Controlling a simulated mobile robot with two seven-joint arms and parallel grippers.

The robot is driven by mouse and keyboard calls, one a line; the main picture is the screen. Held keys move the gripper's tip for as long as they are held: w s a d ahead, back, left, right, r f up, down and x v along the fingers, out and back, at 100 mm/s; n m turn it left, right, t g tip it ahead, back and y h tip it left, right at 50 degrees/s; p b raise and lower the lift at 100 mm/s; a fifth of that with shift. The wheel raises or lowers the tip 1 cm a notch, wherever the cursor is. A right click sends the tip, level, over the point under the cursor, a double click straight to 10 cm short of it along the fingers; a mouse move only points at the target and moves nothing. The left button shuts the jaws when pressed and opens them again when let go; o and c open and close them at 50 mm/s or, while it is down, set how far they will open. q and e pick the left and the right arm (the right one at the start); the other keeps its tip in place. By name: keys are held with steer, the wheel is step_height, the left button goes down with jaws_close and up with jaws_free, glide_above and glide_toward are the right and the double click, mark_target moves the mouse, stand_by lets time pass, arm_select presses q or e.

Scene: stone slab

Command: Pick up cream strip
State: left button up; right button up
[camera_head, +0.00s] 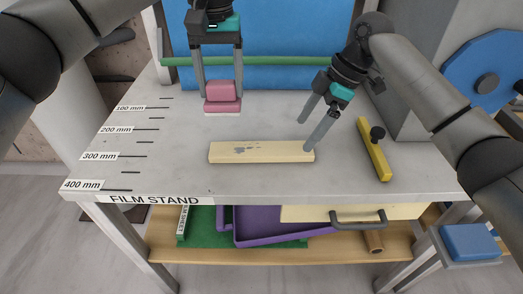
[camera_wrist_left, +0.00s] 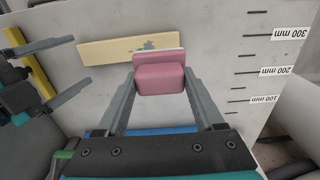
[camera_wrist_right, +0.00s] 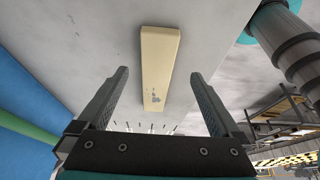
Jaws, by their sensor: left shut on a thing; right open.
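The cream strip (camera_head: 261,151) lies flat on the grey slab, with grey worn patches on its top. It also shows in the left wrist view (camera_wrist_left: 110,50) and in the right wrist view (camera_wrist_right: 159,60). My right gripper (camera_head: 306,136) is open and empty at the strip's right end; one finger overlaps that end in the head view, and contact cannot be told. In the right wrist view the strip lies ahead between the fingers. My left gripper (camera_head: 222,90) is shut on a pink block (camera_wrist_left: 160,79) with a white lower edge, behind the strip.
A yellow bar with a black knob (camera_head: 374,155) lies to the right of my right gripper. A green rail (camera_head: 280,61) and blue panel stand at the back. Millimetre marks line the slab's left edge. The slab in front of the strip is clear. A purple tray (camera_head: 268,238) sits below.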

mark_target(294, 148)
steer(key=x, duration=0.6)
steer(key=shift+w+d, duration=0.15)
steer(key=shift+d, duration=0.05)
steer(key=shift+r, duration=0.1)
jaws_close()
stand_by(0.5)
